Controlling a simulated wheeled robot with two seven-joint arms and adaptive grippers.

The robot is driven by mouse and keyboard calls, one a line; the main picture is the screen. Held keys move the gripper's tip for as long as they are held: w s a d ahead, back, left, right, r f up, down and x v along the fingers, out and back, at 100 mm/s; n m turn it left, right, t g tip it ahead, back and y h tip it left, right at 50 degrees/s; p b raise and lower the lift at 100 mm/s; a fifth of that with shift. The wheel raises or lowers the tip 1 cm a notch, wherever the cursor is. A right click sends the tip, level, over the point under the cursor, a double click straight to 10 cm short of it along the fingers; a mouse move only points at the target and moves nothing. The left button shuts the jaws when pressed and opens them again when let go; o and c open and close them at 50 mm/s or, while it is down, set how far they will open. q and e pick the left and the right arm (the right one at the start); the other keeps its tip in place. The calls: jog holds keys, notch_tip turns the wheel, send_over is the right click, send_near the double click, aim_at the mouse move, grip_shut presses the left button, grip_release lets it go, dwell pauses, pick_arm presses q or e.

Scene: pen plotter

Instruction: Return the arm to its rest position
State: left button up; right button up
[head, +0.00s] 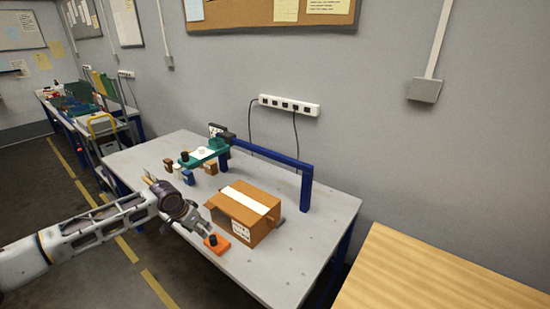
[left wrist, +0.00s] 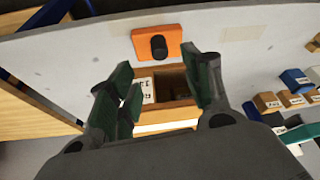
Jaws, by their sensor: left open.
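My left gripper (head: 207,232) is open and empty above the table (head: 285,285), close to the orange block (head: 221,246) with a black knob. In the left wrist view, the spread fingers (left wrist: 160,82) sit below the orange block (left wrist: 168,46) in the picture, apart from it as far as I can tell. The blue plotter frame (head: 270,157) stands at the back of the table, with a green arm (head: 203,153) reaching left. My right gripper is not in view.
An open cardboard box (head: 240,213) stands right beside my left gripper; its opening also shows between the fingers in the left wrist view (left wrist: 160,113). Small labelled blocks, one blue (head: 187,177), stand behind. A wooden table (head: 430,275) is at the right. The table's front right is clear.

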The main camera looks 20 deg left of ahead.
pick_arm(q)
jog(key=s+d+f+m, duration=0.1)
jog(key=s+d+f, duration=0.2)
jog(key=d, duration=0.4)
jog(key=s+d+f+m+h, duration=0.1)
jog(key=s+d+f, duration=0.25)
jog(key=d, duration=0.25)
jog(key=s+d+f+m, duration=0.1)
jog(key=s+d+f, duration=0.1)
jog(key=s+d, duration=0.35)
jog(key=shift+s+d+r+n+y, duration=0.95)
jog(key=shift+s+n, duration=0.65)
jog(key=shift+s, duration=4.55)
notch_tip(320, 180, down, 33)
jog(key=s+g, duration=0.2)
jog(key=s, duration=0.1)
jog(key=s+a+f, duration=0.2)
jog(key=s+f, duration=0.8)
jog(key=s, duration=0.1)
jog(key=s+a+f+g, duration=0.1)
jog(key=s+f, duration=0.8)
jog(key=s, duration=0.2)
jog(key=shift+a+f, duration=0.4)
